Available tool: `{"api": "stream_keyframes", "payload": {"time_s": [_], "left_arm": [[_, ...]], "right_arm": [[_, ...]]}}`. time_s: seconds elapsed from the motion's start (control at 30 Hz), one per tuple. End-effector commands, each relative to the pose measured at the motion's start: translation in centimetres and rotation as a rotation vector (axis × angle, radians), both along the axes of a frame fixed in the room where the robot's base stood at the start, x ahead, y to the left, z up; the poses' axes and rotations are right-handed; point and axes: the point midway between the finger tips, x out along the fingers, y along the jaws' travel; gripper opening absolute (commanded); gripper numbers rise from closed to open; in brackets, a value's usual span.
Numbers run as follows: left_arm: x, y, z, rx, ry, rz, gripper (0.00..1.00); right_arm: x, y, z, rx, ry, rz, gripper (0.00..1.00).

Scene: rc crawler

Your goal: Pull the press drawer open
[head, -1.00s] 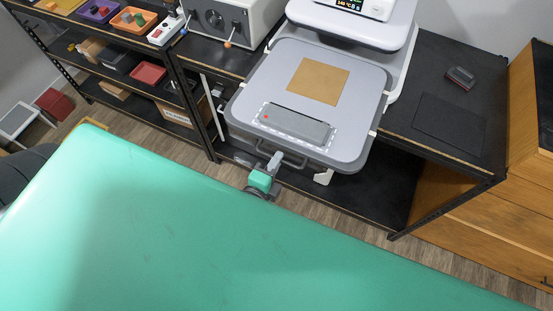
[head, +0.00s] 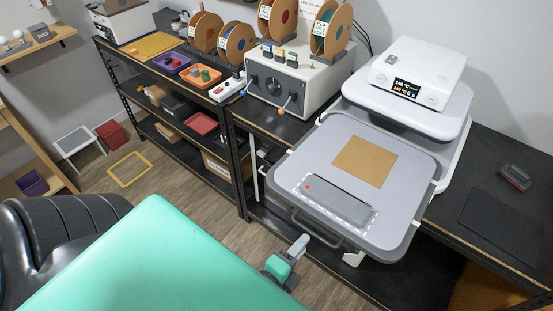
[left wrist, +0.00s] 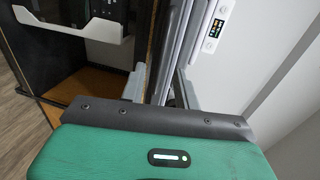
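The press drawer (head: 408,226) is a grey tray with a brown square sheet (head: 365,161) on top and a dark handle (head: 316,229) on its front. It is out in front of the white press (head: 418,72), past the table's front edge. My left gripper (head: 301,243) is at the handle, low in front of the drawer. In the left wrist view its two grey fingers (left wrist: 160,86) stand apart, with no handle clearly visible between them. I cannot tell whether a finger touches the handle. My right gripper is not in view.
A grey control box (head: 290,90) with spools on top stands left of the press. A black shelf rack (head: 241,165) with trays is further left. A dark mat (head: 500,225) and a small dark red object (head: 515,177) lie right of the press.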

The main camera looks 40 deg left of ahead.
Motion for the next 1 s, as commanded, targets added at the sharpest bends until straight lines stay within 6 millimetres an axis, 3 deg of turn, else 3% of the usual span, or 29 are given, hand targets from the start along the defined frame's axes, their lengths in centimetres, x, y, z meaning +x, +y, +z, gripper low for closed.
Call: {"api": "stream_keyframes", "payload": {"time_s": [0.5,0.8,1.0], "left_arm": [[-6.5,0.3,1.1,0.000,0.004,0.002,0.32],[-8.7,0.3,1.9,0.000,0.002,0.003,0.32],[-9.1,0.3,2.0,0.000,0.000,0.001,0.32]], "right_arm": [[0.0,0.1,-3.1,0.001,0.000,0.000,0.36],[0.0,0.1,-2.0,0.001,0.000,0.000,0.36],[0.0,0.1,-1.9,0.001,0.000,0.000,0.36]]}}
